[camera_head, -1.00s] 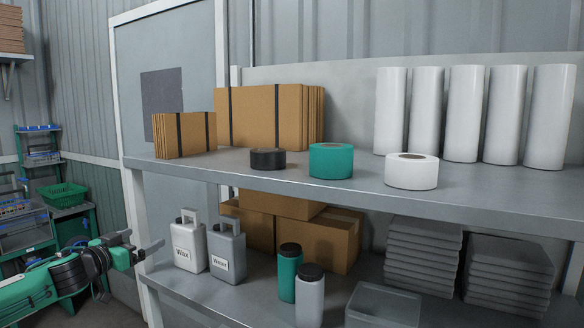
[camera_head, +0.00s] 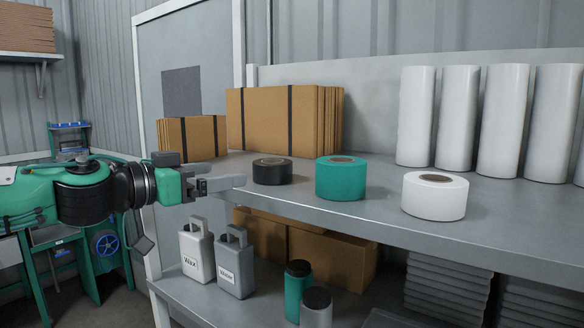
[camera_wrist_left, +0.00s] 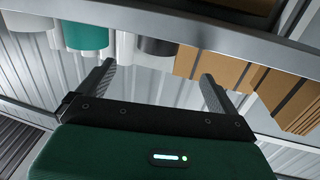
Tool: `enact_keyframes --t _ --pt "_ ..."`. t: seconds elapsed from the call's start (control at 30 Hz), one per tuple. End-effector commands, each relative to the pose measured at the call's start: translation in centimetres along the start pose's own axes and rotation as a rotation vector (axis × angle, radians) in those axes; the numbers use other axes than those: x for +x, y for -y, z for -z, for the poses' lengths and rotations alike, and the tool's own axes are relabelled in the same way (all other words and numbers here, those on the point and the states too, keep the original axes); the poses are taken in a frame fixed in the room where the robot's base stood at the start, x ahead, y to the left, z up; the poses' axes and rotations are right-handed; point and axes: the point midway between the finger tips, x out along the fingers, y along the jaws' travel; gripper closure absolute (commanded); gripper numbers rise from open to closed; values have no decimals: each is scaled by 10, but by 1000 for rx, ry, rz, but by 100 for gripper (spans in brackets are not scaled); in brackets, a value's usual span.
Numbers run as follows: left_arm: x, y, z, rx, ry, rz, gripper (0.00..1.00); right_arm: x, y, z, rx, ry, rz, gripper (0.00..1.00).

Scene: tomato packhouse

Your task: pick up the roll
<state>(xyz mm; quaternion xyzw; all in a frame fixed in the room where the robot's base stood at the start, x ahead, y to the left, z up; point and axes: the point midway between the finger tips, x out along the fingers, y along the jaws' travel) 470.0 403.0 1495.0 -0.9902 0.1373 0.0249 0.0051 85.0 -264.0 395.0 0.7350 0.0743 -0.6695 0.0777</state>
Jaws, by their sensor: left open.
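Three rolls stand on the upper shelf: a black roll (camera_head: 272,171), a green roll (camera_head: 340,178) and a white roll (camera_head: 434,195). The frames do not show which one is meant. My left gripper (camera_head: 225,180) is open and empty at the shelf's front edge, left of the black roll and apart from it. In the left wrist view, the black roll (camera_wrist_left: 157,46) shows beyond the gap between the open fingers (camera_wrist_left: 157,72). The green roll (camera_wrist_left: 86,36) and part of the white roll (camera_wrist_left: 25,22) are to the left there. My right gripper is not in view.
The shelf's front edge (camera_head: 310,211) runs close under my left gripper. Flat cardboard stacks (camera_head: 283,120) stand behind the black roll. Tall white rolls (camera_head: 458,118) stand at the back right. Wax (camera_head: 196,254) and grey (camera_head: 235,265) jugs stand on the lower shelf.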

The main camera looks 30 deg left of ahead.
Motion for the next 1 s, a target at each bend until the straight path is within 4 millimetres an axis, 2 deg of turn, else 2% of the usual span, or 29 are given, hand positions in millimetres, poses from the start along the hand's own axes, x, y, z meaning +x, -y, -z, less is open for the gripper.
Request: enact_keyframes --t 0.17,0.4,1.0 --pt "8 -2 1 -5 6 -2 3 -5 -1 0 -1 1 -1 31" --pt "32 -2 1 -4 5 -1 3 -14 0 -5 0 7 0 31" --pt "78 -2 1 -3 5 0 3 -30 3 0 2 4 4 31"
